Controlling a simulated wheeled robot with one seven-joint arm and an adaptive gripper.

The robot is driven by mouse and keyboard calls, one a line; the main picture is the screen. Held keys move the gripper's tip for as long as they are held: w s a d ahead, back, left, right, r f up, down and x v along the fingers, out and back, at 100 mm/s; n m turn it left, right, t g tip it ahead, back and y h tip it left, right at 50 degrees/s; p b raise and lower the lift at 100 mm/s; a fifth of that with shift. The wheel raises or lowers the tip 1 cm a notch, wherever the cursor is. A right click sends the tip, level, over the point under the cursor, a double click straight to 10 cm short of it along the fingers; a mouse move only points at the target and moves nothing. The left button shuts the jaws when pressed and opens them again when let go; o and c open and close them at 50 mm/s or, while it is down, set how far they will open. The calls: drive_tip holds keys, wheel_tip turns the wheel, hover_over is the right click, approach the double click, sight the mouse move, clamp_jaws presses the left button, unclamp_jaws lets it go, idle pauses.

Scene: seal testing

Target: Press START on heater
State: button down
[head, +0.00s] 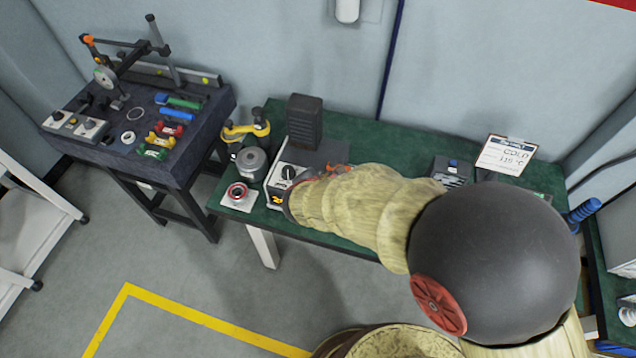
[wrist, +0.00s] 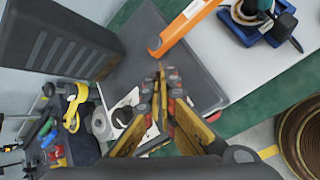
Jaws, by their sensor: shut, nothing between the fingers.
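The heater stands on the green bench. In the head view it has a tall dark ribbed block (head: 305,118) on a grey base and a pale front panel with a black knob (head: 289,172). In the wrist view the block (wrist: 62,45) is at the upper left, and the pale panel with its knob (wrist: 122,117) is left of my fingers. My gripper (wrist: 163,74) is shut and empty, its fingertips together over the grey base and panel edge. I cannot make out the START button; my fingers cover part of the panel. In the head view my arm hides most of the gripper.
A metal cylinder (head: 251,163), a red-ringed part on a white plate (head: 238,194) and a yellow-handled tool (head: 246,130) stand left of the heater. An orange bar (wrist: 184,28) lies beyond my fingertips.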

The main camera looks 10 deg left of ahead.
drive_tip(key=shift+f+b, duration=0.4)
drive_tip(key=shift+b, duration=0.1)
idle(0.4)
drive_tip(key=shift+r, duration=0.1)
idle(0.3)
drive_tip(key=shift+r+p, duration=0.45)
drive_tip(key=shift+r, duration=0.25)
drive_tip(key=shift+r+p, duration=1.7)
drive_tip(key=shift+r, duration=0.85)
